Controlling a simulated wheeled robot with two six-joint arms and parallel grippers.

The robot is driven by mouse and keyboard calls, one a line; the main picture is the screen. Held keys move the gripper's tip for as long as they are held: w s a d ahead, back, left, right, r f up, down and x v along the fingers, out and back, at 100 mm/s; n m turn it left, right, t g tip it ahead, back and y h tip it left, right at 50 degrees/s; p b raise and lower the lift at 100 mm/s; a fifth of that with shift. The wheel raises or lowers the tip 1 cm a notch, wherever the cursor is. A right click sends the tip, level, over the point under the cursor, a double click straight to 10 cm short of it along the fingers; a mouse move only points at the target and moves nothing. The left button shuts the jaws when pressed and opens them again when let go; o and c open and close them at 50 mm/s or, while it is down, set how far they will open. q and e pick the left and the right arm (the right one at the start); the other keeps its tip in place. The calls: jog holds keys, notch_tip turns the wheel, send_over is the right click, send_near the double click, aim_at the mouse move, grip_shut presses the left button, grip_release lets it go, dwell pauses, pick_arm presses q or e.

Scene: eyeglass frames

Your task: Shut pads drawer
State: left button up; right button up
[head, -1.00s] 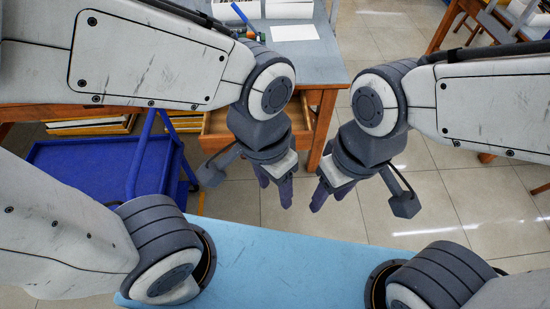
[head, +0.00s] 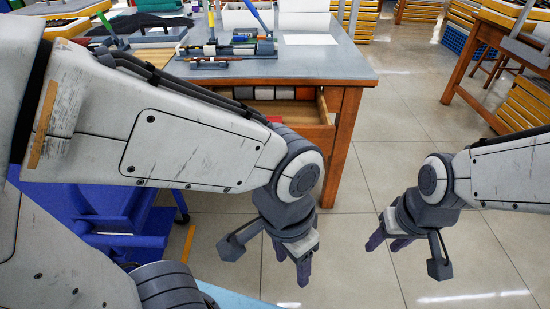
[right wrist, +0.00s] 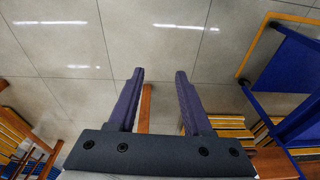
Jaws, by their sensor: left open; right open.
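The wooden pads drawer (head: 312,130) is pulled out under the grey-topped desk (head: 330,62). A row of grey, white and reddish pads (head: 285,93) shows inside it. My left arm hides the drawer's left part. My left gripper (head: 291,268) is open and empty, pointing down over the floor in front of the drawer. My right gripper (head: 385,240) is open and empty, to the right of the desk leg and apart from the drawer. In the right wrist view, nothing is between the right gripper's fingers (right wrist: 159,75).
A blue cart (head: 110,205) stands at the left, partly behind my left arm. A rack with tools (head: 225,50) and a white sheet (head: 310,40) are on the desk. Tiled floor (head: 400,130) is clear right of the desk. Another wooden table (head: 490,40) stands at the far right.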

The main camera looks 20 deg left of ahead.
jog(key=w+f+n+t+b, duration=0.15)
jog(key=w+f+b, duration=0.25)
jog(key=f+b, duration=0.45)
jog(key=w+f+n+t+b, duration=0.15)
jog(key=w+f+b, duration=0.25)
jog(key=f+b, duration=0.45)
jog(key=w+a+r+n+t+y, duration=0.35)
jog(key=w+a+n, duration=0.25)
jog(key=a+n, duration=0.3)
jog(key=s+a+r+n+t+y, duration=0.1)
jog(key=a+r+n+t+y, duration=0.15)
jog(key=a+r+n, duration=0.45)
jog(key=s+a+r+n+t+y, duration=0.1)
jog(key=a+r+n+t+y, duration=0.3)
jog(key=a, duration=0.6)
jog(key=w+a+b, duration=0.1)
jog(key=w+a, duration=0.1)
jog(key=w+a+g+b, duration=0.1)
jog(key=w+a, duration=0.1)
jog(key=w, duration=0.1)
jog(key=w+a+g+b, duration=0.1)
jog(key=w+a+b, duration=0.1)
jog(key=shift+w+f+m+h, duration=0.2)
jog(key=shift+f+m+h, duration=0.05)
jog(key=shift+m+h, duration=0.15)
pick_arm(q)
notch_tip(320, 180, down, 24)
